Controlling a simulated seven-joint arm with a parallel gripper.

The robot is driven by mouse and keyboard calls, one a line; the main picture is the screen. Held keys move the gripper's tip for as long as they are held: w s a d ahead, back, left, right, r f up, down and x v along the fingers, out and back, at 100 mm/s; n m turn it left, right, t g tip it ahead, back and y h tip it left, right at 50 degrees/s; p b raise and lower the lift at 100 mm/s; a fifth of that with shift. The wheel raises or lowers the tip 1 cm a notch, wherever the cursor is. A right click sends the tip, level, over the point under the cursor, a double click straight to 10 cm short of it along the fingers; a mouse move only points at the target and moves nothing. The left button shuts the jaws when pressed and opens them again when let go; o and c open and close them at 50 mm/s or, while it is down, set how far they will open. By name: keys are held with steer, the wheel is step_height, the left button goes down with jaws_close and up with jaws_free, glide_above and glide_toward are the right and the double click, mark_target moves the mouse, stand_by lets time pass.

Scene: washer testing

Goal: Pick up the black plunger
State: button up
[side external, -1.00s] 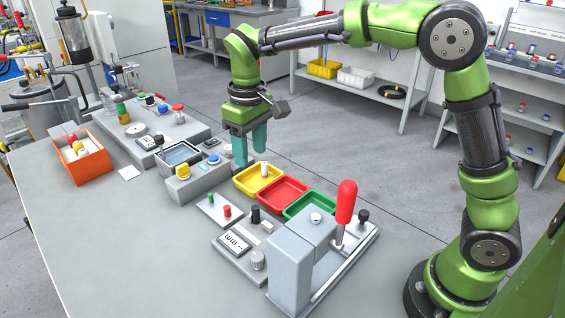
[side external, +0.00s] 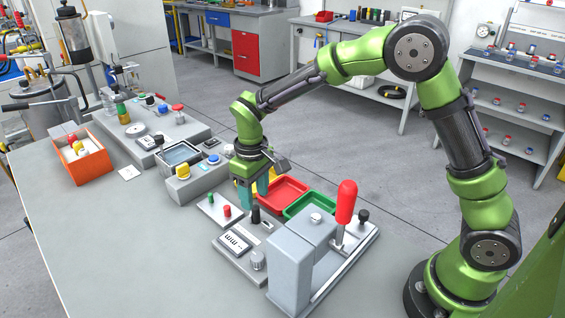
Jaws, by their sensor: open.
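A short black upright cylinder, which looks like the black plunger (side external: 255,215), stands on a grey plate beside a device with a dial (side external: 258,261). My gripper (side external: 254,202) points down with its two teal fingers apart and empty. Its fingertips appear just above and behind the black plunger in the side view. I cannot tell whether they touch it or how far apart they are in depth. Another black knob (side external: 363,216) stands to the right, behind the red-handled lever (side external: 346,203).
A red tray (side external: 283,187) and a green tray (side external: 310,204) lie right of my gripper; the yellow tray is mostly hidden behind it. A small plate with green and red pegs (side external: 219,211) lies to the left. The grey press (side external: 302,262) stands in front. The table's left front is bare.

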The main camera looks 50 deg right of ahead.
mark_target(255, 207)
steer(key=shift+f, duration=1.9)
jaws_close()
